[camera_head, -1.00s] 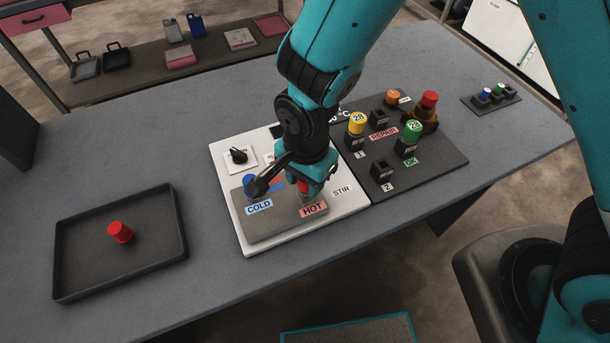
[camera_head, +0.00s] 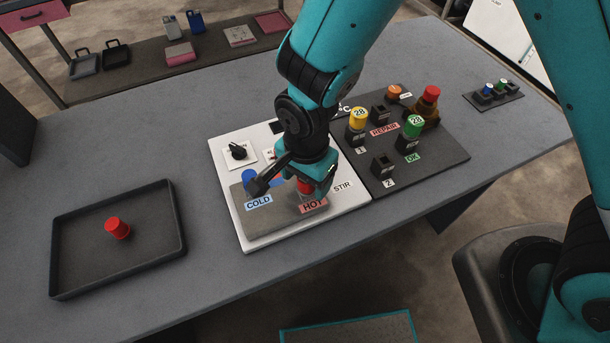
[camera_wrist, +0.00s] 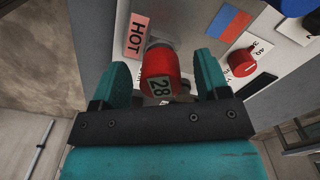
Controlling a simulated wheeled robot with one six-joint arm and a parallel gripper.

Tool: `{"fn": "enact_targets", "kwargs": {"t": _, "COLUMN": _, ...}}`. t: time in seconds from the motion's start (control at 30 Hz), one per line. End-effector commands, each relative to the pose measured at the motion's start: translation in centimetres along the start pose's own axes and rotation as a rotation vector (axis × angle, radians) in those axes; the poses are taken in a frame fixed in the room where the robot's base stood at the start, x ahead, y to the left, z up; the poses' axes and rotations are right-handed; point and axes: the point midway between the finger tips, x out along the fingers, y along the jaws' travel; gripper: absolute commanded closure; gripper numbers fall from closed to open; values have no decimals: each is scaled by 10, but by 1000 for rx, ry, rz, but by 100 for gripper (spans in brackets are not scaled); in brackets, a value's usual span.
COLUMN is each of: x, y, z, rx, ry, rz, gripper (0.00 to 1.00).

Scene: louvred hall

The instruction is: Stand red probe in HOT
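The red probe (camera_wrist: 158,68), with a "28" tag, stands beside the HOT label (camera_wrist: 137,36) in the wrist view. In the head view its red top (camera_head: 304,186) shows just above the HOT label (camera_head: 313,206), partly covered by my gripper. My gripper (camera_wrist: 162,78) is around the probe, one teal finger on each side, with a visible gap to each. It looks open. The probe's lower end and its seat are hidden. A blue probe (camera_head: 250,177) is at the COLD label (camera_head: 259,202).
A black tray (camera_head: 70,270) at left holds another red piece (camera_head: 118,228). A dark panel (camera_head: 440,165) at right carries yellow and green "28" pieces and a red-topped piece (camera_head: 431,94). The table between tray and white panel (camera_head: 225,170) is clear.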

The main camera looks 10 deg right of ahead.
Motion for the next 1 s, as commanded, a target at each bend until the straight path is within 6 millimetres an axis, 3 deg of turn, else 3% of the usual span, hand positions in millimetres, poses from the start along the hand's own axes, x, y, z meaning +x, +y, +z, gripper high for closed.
{"fn": "enact_targets", "kwargs": {"t": 0.17, "x": -3, "y": 0, "z": 0, "rx": 0, "ry": 0, "rz": 0, "gripper": 31}}
{"fn": "enact_targets", "kwargs": {"t": 0.6, "x": -52, "y": 0, "z": 0, "rx": 0, "ry": 0, "rz": 0, "gripper": 31}}
{"fn": "enact_targets", "kwargs": {"t": 1.0, "x": -53, "y": 0, "z": 0, "rx": 0, "ry": 0, "rz": -2, "gripper": 31}}
